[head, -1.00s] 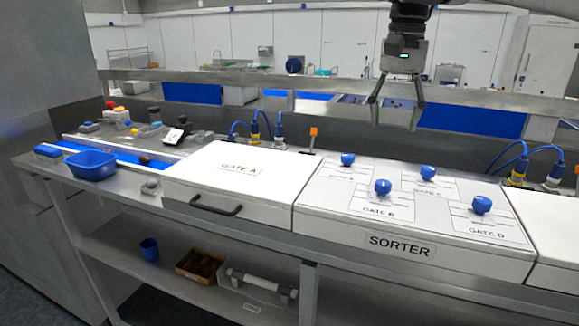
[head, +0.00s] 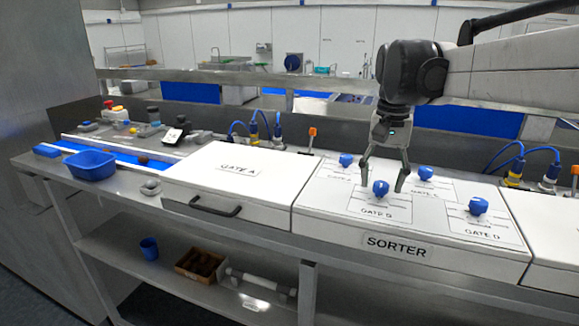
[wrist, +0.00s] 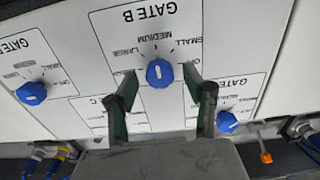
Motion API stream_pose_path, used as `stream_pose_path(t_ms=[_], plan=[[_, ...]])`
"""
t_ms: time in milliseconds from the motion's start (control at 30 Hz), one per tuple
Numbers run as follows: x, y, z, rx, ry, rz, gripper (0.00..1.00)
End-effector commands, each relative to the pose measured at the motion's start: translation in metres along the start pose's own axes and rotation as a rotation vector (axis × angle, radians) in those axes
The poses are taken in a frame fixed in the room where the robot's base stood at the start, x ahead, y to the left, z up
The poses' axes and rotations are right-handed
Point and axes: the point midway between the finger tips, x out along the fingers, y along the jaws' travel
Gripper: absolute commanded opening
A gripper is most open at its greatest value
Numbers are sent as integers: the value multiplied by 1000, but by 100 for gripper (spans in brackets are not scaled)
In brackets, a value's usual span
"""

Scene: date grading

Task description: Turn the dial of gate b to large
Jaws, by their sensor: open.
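The blue gate B dial (head: 380,188) sits on the white sorter panel (head: 330,215). It also shows in the wrist view (wrist: 159,72), with a white line on its face lying roughly along the MEDIUM direction. Its plate (wrist: 150,20) reads SMALL, MEDIUM and LARGE, upside down there, with LARGE to the left of MEDIUM. My gripper (head: 383,187) is open and points down over the dial. In the wrist view its fingers (wrist: 160,78) stand either side of the dial, with gaps visible. I cannot tell how high the tips are above the panel.
Other blue dials stand close by: gate D (head: 477,206), gate C (head: 425,173) and one at the back left (head: 345,160). A white lid with a handle (head: 225,185) is left of the panel. A rail (head: 330,105) runs behind. Cables (head: 510,165) rise at right.

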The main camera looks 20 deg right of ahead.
Motion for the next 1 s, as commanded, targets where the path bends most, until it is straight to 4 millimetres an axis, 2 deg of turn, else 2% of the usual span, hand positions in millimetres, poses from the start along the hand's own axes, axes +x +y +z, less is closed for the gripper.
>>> stream_pose_path(t_ms=[333, 700, 1000], plan=[[4, 0, 0, 0, 0, 0, 46], [4, 0, 0, 0, 0, 0, 1], [4, 0, 0, -49, 0, 0, 1]])
